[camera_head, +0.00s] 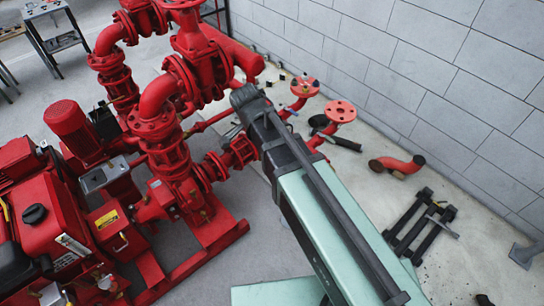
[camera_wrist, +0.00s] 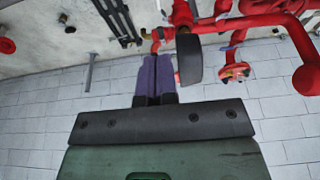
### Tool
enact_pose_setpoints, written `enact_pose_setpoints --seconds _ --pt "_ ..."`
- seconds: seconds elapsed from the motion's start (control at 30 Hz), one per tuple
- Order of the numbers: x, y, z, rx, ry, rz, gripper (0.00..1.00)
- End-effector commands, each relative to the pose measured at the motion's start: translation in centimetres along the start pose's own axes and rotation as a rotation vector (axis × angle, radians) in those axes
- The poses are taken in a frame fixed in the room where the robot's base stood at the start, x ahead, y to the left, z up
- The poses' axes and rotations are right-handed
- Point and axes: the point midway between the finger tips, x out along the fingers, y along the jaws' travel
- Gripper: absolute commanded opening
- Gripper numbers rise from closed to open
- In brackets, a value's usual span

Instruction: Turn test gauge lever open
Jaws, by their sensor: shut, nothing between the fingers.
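My gripper (camera_wrist: 157,78) shows in the wrist view as two purple fingers side by side, shut with nothing between them. Just right of the fingertips is a dark, disc-like part (camera_wrist: 189,60), seen nearly edge-on in front of red piping (camera_wrist: 235,22). It may be the test gauge, but I cannot tell. The fingers are very close to it; contact is unclear. I cannot make out the gauge lever for certain in either view. In the head view my arm reaches up-left toward the red pump piping (camera_head: 190,70), and it hides the fingertips.
A grey block wall (camera_head: 420,75) runs along the right in the head view. Flanged red pipe stubs (camera_head: 340,112) stand beside my arm. A loose red elbow (camera_head: 397,166) and black bars (camera_head: 415,222) lie on the floor. The red engine (camera_head: 45,200) fills the lower left.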

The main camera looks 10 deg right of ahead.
Motion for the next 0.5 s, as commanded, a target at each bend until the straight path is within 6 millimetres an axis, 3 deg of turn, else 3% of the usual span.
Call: enact_pose_setpoints --seconds 0.27,0.5 --pt "1.6 0.0 0.2 0.005 -0.002 0.001 0.00" --pt "6.5 0.1 0.3 0.006 -0.003 0.001 0.00"
